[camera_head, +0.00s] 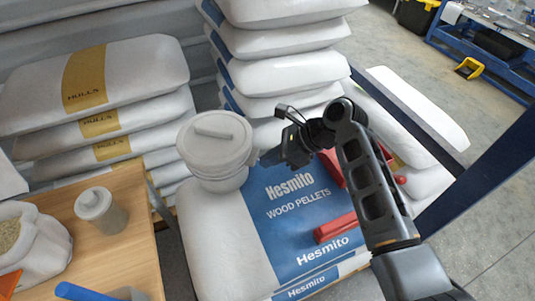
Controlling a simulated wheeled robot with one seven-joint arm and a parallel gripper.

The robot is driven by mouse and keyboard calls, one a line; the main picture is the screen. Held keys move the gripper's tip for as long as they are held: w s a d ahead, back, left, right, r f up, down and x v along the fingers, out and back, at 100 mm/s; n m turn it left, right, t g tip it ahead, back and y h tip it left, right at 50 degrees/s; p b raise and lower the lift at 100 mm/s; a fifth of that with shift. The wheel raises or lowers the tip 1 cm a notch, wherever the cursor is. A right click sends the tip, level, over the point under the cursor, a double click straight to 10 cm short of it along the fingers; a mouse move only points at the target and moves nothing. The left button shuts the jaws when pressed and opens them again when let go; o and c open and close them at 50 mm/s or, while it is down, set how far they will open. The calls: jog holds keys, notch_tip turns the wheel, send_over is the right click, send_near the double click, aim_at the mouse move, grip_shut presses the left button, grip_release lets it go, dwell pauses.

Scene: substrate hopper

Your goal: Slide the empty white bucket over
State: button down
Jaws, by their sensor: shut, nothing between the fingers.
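The white bucket (215,150) stands upright on the top bag of wood pellets, near that bag's far left part. It has a white lid with a handle-like bar across it, so its inside is hidden. My gripper (266,158) is at the bucket's right side, with its fingertips shut and empty. The fingertips are close to the bucket wall; I cannot tell whether they touch it.
The pellet bag (225,245) has free surface in front of the bucket. Red tools (336,227) lie on it at right. A wooden table (125,250) stands at left with a lidded container (101,211). Stacked white bags (285,75) rise behind.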

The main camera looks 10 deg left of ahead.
jog(key=d+f+p+v, duration=0.1)
jog(key=v, duration=1.1)
jog(key=shift+d, duration=0.15)
jog(key=shift+f, duration=0.1)
